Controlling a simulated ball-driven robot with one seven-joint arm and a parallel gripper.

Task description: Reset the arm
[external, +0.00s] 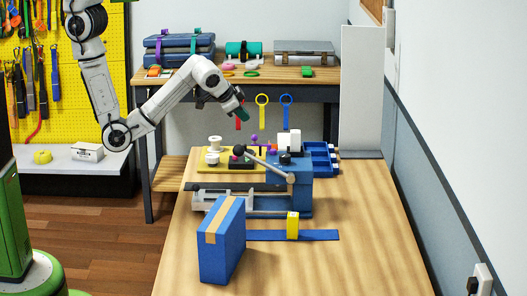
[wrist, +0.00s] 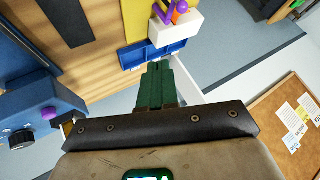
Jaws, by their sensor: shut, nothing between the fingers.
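My gripper (external: 241,113) is in the air at the end of my raised arm in the external view, above the back part of the front wooden table (external: 345,262). Its green fingers look shut and empty. In the wrist view the shut fingers (wrist: 157,84) point up the picture, near a blue bin (wrist: 152,55) and a white container (wrist: 178,28) with purple and orange items. The gripper seems to touch nothing. My arm bends down to an elbow at the left and rises again to the gripper.
A blue machine (external: 297,190) with a lever stands on the table below my gripper. A blue box (external: 222,240) with a tan strap stands in front, beside a blue strap (external: 318,235). A white panel (external: 361,90) rises right.

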